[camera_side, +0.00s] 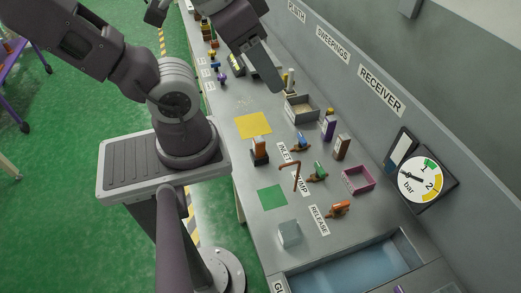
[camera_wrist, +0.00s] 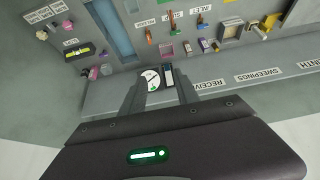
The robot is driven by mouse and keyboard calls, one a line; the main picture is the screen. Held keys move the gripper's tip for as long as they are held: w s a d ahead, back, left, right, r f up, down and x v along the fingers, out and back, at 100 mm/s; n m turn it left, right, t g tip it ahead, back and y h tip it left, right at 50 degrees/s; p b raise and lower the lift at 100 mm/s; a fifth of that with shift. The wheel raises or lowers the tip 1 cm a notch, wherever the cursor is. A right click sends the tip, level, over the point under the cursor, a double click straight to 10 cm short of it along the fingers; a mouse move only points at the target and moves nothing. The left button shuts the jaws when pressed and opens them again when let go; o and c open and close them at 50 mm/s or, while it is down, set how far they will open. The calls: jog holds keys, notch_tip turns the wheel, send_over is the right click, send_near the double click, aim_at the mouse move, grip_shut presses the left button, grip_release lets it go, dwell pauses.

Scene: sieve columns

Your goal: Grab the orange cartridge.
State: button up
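Purple (camera_side: 328,128) and brown (camera_side: 342,147) blocks stand near the back wall. A copper spout (camera_side: 296,170), a green valve (camera_side: 319,171) and an orange valve handle (camera_side: 340,208) stand nearby. A pink tray (camera_side: 358,180) and grey bin (camera_side: 300,108) are behind. The green square (camera_side: 272,197) is bare.

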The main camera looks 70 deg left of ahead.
jog(key=shift+o, duration=0.4)
jog(key=o, duration=0.5)
jog(key=shift+f, duration=0.1)
jog(key=m+g+y, duration=0.5)
jog(key=m+y, duration=0.9)
jog(key=m, duration=0.1)
send_over(259, 141)
jog(key=d, duration=0.4)
notch_tip(259, 141, down, 21)
notch_tip(259, 141, down, 17)
jog(key=s+m+t+h, duration=0.2)
jog(key=m+t+h, duration=0.15)
jog(key=m, duration=0.35)
jog(key=shift+m+t+y, duration=0.3)
jog(key=shift+t+y, duration=0.05)
jog(key=x, duration=0.6)
jog(key=shift+w+f, duration=0.1)
jog(key=shift+f, duration=0.3)
